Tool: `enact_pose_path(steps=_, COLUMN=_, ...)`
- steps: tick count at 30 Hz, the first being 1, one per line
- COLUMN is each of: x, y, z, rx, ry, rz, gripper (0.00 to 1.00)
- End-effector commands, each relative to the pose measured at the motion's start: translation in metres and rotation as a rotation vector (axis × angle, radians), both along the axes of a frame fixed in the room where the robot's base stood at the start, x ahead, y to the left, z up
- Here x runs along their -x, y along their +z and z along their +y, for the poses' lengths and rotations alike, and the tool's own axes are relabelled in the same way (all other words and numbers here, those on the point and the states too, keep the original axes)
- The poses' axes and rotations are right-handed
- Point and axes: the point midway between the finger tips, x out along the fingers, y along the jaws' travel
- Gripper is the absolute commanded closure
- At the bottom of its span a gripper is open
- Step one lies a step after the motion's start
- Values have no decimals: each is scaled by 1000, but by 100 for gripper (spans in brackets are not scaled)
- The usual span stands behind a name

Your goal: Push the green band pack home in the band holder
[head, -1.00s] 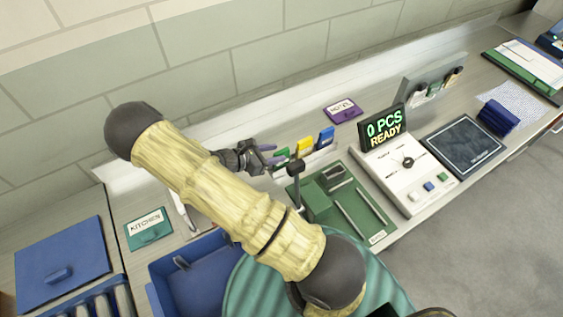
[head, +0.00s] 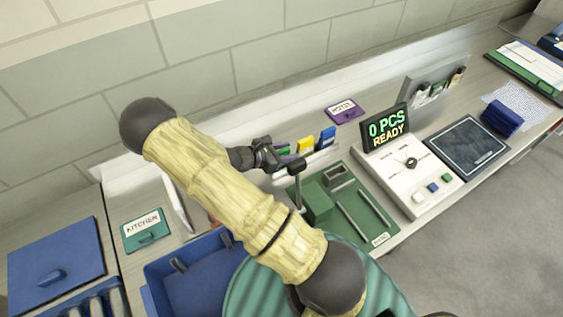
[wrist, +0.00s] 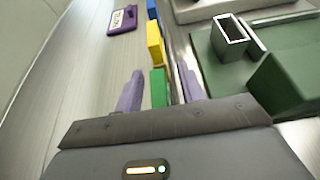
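The green band pack (wrist: 158,88) stands in line with a yellow pack (wrist: 154,42) and a blue pack (wrist: 152,9) in the wrist view. My gripper (wrist: 159,70) is open, with one finger on each side of the green pack and a visible gap to each. In the head view my gripper (head: 288,160) is at the left end of the pale band holder (head: 318,157), and only a little of the green pack (head: 283,150) shows. The packs' lower ends are hidden, so I cannot tell how deep the green one sits.
A dark green fixture (head: 358,208) with a post lies in front of the holder. The counter with a "0 PCS READY" display (head: 386,128) is to the right. A purple notes tag (head: 343,110) lies behind. A blue bin (head: 195,280) is at front left.

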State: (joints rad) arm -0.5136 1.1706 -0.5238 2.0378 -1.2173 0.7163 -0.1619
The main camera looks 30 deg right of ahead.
Motion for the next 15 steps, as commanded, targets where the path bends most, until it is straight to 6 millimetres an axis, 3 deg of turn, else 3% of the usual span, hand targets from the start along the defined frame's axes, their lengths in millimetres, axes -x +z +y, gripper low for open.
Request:
enact_pose_path(steps=9, x=0, y=0, z=0, rx=0, ry=0, rz=0, gripper=63)
enact_pose_path(steps=15, x=0, y=0, z=1, rx=0, ry=1, rz=1, gripper=100)
